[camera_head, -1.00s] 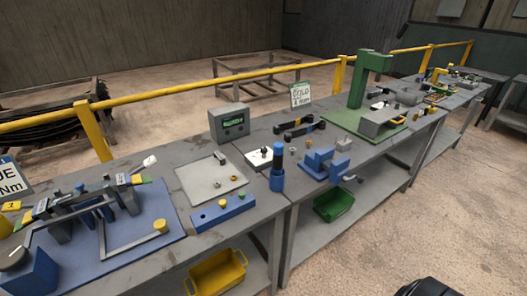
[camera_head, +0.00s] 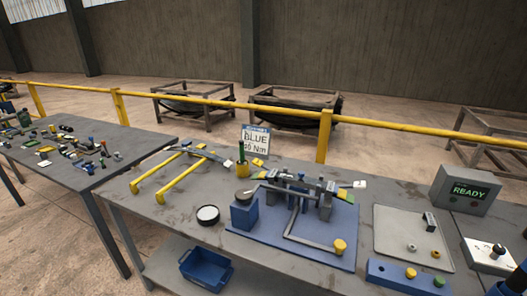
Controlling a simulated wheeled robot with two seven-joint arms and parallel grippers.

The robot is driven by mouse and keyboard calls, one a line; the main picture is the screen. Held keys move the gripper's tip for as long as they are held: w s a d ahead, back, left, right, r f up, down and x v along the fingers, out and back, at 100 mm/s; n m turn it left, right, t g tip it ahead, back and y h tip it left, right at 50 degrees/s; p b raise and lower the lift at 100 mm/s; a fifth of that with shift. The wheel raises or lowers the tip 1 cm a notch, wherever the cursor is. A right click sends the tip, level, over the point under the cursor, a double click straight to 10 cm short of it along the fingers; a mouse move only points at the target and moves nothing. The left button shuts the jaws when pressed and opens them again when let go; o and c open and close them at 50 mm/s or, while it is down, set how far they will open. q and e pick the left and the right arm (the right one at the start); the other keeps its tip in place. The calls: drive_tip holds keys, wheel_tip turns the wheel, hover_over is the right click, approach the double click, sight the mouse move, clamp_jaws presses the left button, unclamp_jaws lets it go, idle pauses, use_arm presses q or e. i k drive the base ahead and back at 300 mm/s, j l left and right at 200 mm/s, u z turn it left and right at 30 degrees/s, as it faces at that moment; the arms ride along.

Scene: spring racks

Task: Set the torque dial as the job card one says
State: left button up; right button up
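A job card (camera_head: 256,142) stands at the back of the middle bench; it reads BLUE and a value in Nm whose first digit I cannot read surely. A blue block with a round grey-topped knob (camera_head: 243,196) sits at the left of the blue base plate (camera_head: 330,255). A round white-faced disc with a black rim (camera_head: 207,214) lies on the bench to its left. I cannot tell which of these is the torque dial. A grey fixture (camera_head: 300,190) stands on the blue plate. Neither of my grippers shows.
A grey box (camera_head: 465,188) displays READY. A grey tray (camera_head: 412,236) holds small parts, with a blue button box (camera_head: 405,277) in front. Yellow rails (camera_head: 180,175) lie at the bench's left. A blue bin (camera_head: 206,268) is below. A yellow barrier (camera_head: 325,135) runs behind.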

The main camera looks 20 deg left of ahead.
sight(498, 250)
drive_tip(key=l, duration=0.55)
drive_tip(key=i+l, duration=0.15)
drive_tip(key=l, duration=0.95)
drive_tip(key=i+z, duration=0.05)
